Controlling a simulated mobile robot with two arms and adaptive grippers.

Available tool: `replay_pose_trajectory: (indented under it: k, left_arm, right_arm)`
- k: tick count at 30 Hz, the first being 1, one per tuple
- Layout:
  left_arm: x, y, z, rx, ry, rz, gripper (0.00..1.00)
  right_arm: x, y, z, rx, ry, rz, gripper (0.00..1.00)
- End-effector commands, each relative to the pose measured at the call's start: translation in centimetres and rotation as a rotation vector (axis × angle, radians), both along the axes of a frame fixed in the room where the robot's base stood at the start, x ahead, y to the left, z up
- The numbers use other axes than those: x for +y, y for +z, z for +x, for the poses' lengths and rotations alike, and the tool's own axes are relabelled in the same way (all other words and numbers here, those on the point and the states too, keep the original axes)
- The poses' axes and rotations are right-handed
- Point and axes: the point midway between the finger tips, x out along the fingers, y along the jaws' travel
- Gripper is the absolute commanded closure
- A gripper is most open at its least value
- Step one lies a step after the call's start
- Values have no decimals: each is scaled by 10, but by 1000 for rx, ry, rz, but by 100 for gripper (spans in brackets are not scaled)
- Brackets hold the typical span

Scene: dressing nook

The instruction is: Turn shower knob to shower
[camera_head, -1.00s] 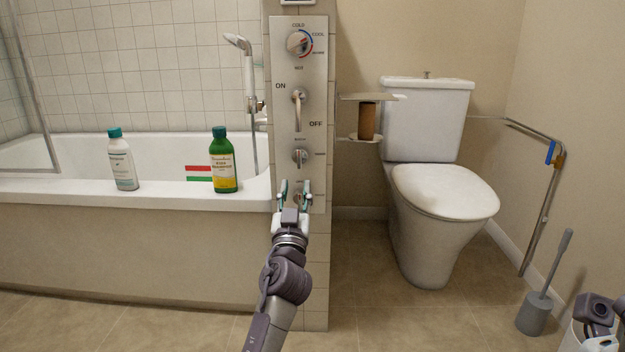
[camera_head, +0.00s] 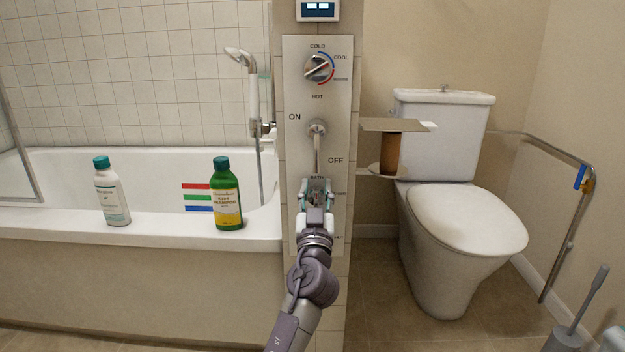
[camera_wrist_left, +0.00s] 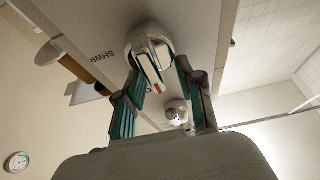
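The bath/shower selector knob is a small chrome knob on the panel (camera_head: 342,110), low down under the on/off lever (camera_head: 317,145). In the head view my left gripper (camera_head: 317,186) mostly hides it. Contact cannot be told. The lever hangs down, between the ON and OFF labels.
A temperature dial (camera_head: 319,68) sits at the top of the panel. A white bottle (camera_head: 112,192) and a green bottle (camera_head: 226,195) stand on the bathtub rim (camera_head: 60,222) to the left.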

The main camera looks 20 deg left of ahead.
Motion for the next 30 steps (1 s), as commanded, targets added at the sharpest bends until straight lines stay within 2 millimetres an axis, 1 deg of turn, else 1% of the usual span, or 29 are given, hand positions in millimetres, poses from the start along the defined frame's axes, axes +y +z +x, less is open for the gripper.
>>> replay_pose_trajectory:
  k: [8, 9, 11, 15, 24, 30]
  left_arm:
    - [-1, 0, 0, 0, 0, 1, 62]
    - [-1, 0, 0, 0, 0, 1, 66]
    - [-1, 0, 0, 0, 0, 1, 76]
    - [-1, 0, 0, 1, 0, 1, 99]
    - [-1, -3, 1, 7, 1, 2, 100]
    - [-1, -3, 1, 21, 0, 41, 100]
  right_arm:
    - [0, -1, 0, 2, 0, 0, 49]
    - [0, -1, 0, 2, 0, 0, 49]
    - [0, -1, 0, 3, 0, 0, 49]
    - [0, -1, 0, 3, 1, 0, 49]
    - [0, -1, 0, 3, 1, 0, 49]
    - [0, 3, -1, -2, 1, 2, 49]
